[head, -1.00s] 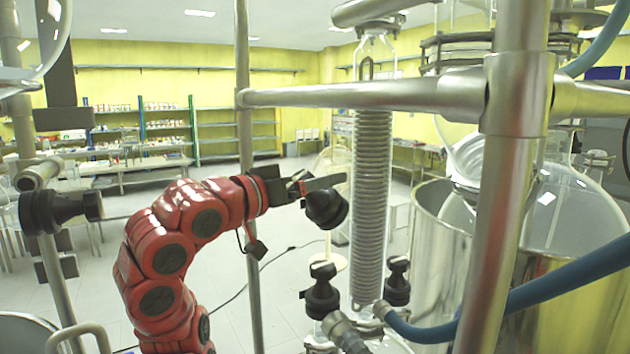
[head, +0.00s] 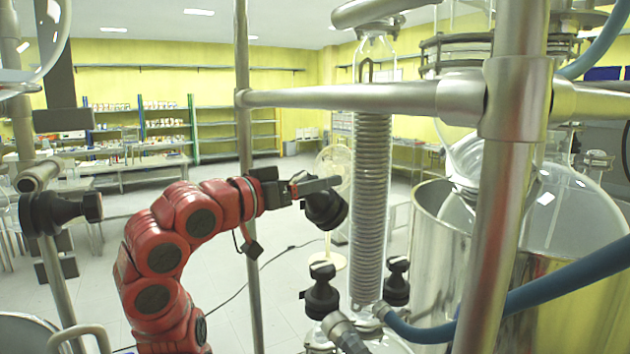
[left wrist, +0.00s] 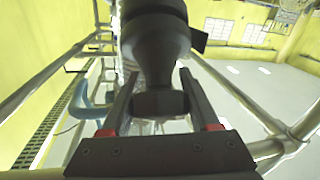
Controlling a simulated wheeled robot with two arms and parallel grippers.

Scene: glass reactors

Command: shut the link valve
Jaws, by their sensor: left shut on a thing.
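A black valve (head: 326,210), which looks like the link valve, is just left of the coiled glass column in the head view. My left gripper (head: 322,187) reaches it from the left. In the left wrist view the black valve knob (left wrist: 157,45) fills the top middle. Its narrower neck and blocky end sit between the two dark fingers of my left gripper (left wrist: 157,78), which is shut on it. The fingers partly cover the valve in the head view, and its exact turn angle cannot be told. My right gripper is not in view.
The coiled glass column (head: 371,190) stands close to the right of the valve. Two more black valves (head: 321,292) (head: 397,281) sit below. A vertical metal post (head: 246,130) stands behind my left wrist, and a horizontal bar (head: 340,96) runs above. A blue hose (head: 560,275) crosses at right.

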